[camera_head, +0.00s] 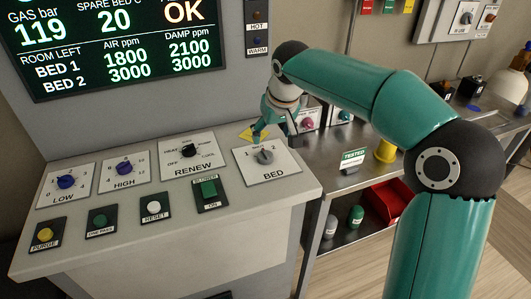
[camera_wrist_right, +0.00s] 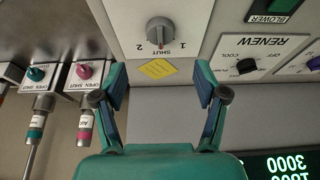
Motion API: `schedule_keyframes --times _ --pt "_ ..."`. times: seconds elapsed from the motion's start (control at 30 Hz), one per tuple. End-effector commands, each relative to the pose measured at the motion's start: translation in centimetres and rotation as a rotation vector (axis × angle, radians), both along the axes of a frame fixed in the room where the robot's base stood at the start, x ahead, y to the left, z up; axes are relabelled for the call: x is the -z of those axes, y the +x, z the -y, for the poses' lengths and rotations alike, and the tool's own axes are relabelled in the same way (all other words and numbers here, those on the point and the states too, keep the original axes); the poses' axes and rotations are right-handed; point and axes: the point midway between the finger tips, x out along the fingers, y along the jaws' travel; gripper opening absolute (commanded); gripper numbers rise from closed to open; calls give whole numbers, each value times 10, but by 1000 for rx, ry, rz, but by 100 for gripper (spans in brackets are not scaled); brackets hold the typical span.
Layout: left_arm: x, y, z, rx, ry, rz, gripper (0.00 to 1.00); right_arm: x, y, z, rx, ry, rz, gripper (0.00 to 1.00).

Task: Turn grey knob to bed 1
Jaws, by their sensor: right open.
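The grey knob (camera_head: 265,156) sits on a white plate (camera_head: 283,172) labelled BED at the right end of the sloped console. It also shows in the right wrist view (camera_wrist_right: 160,29), upside down, with marks 1, 2 and SHUT around it. A small red mark on the knob faces SHUT, between 1 and 2. My right gripper (camera_head: 272,132) is beyond the knob in the head view, apart from it. In the right wrist view my right gripper (camera_wrist_right: 162,82) is open and empty, its fingers spread wide below the knob. My left gripper is not in view.
Left of the BED plate are the RENEW knob (camera_head: 189,150), the green BLOWER switch (camera_head: 208,188) and blue HIGH (camera_head: 124,168) and LOW (camera_head: 66,182) knobs. A yellow label (camera_wrist_right: 157,69) lies beside the BED plate. A screen (camera_head: 110,45) stands behind; a metal bench (camera_head: 340,185) is at right.

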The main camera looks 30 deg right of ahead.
Motion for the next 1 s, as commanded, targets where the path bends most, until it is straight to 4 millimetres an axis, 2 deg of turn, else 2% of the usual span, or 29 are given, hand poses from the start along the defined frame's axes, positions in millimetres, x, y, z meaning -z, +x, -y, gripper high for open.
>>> schedule_keyframes --times 0.03,0.2,0.5,0.7,0.93,0.97,1.0 --pt "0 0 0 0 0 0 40 13 4 1 -1 0 -6 72" --pt "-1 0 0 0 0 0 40 47 19 3 -2 1 -5 72" --pt "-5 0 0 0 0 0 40 88 37 7 -4 0 -2 72" --pt "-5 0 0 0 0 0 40 98 41 7 -4 0 0 72" --pt "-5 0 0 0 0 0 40 98 41 7 -4 0 1 72" --pt "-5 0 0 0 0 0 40 98 41 7 -4 0 1 71" --pt "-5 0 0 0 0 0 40 98 41 7 -4 0 1 64"
